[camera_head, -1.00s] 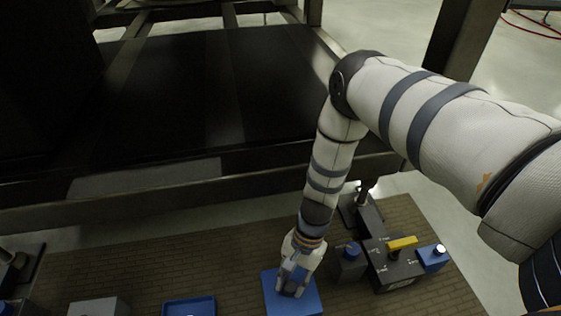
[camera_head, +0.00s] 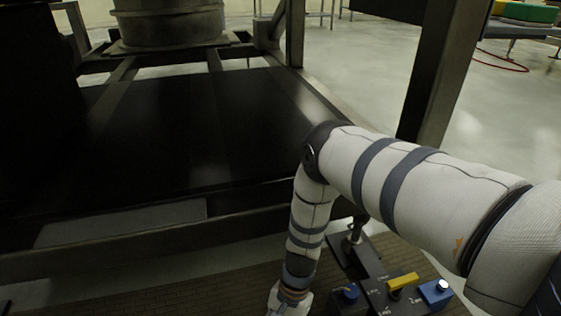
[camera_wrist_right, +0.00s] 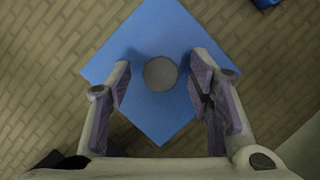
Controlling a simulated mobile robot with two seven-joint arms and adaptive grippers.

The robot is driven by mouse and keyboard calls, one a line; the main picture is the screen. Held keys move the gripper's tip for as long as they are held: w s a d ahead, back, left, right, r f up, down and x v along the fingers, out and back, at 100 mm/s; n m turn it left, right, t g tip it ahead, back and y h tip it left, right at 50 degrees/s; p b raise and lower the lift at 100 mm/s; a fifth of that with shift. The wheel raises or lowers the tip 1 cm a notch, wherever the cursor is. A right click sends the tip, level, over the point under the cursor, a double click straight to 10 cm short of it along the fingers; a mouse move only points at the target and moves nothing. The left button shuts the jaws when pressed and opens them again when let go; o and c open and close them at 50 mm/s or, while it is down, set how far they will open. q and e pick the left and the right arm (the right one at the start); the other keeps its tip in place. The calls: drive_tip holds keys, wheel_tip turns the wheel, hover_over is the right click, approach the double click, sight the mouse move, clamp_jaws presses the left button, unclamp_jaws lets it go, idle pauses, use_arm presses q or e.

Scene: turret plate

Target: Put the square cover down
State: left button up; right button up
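The square cover (camera_wrist_right: 150,28) is a flat blue plate with a round grey knob (camera_wrist_right: 160,73) at its middle. In the right wrist view it lies over the brick-patterned surface, turned like a diamond; whether it touches that surface is unclear. My right gripper (camera_wrist_right: 161,84) is open, with one finger on each side of the knob and a visible gap to it on both sides. In the head view my right arm reaches down to the bottom edge, and its fingertips and the cover are out of frame. My left gripper is not in view.
A large dark framed platform (camera_head: 170,140) fills the area behind.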

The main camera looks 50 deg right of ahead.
drive_tip(key=p+v, duration=0.5)
drive_tip(key=v, duration=0.7)
drive_tip(key=s+a+f+n+g+h, duration=0.1)
drive_tip(key=s+f+n+g+h, duration=0.2)
drive_tip(key=s, duration=1.4)
drive_tip(key=s+a+n+g+h, duration=0.1)
drive_tip(key=s+a+n+g, duration=0.3)
drive_tip(key=s, duration=1.2)
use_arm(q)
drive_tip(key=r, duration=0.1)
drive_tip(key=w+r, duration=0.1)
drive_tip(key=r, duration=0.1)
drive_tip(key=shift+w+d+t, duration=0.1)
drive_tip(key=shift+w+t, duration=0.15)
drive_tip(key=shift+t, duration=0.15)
use_arm(e)
drive_tip(key=s+a+r+n, duration=0.1)
drive_tip(key=s+r+n, duration=0.3)
drive_tip(key=s, duration=0.5)
drive_tip(key=s+a+r+n+g, duration=0.1)
drive_tip(key=s+r+n, duration=0.3)
drive_tip(key=s+r, duration=0.3)
drive_tip(key=shift+s, duration=0.85)
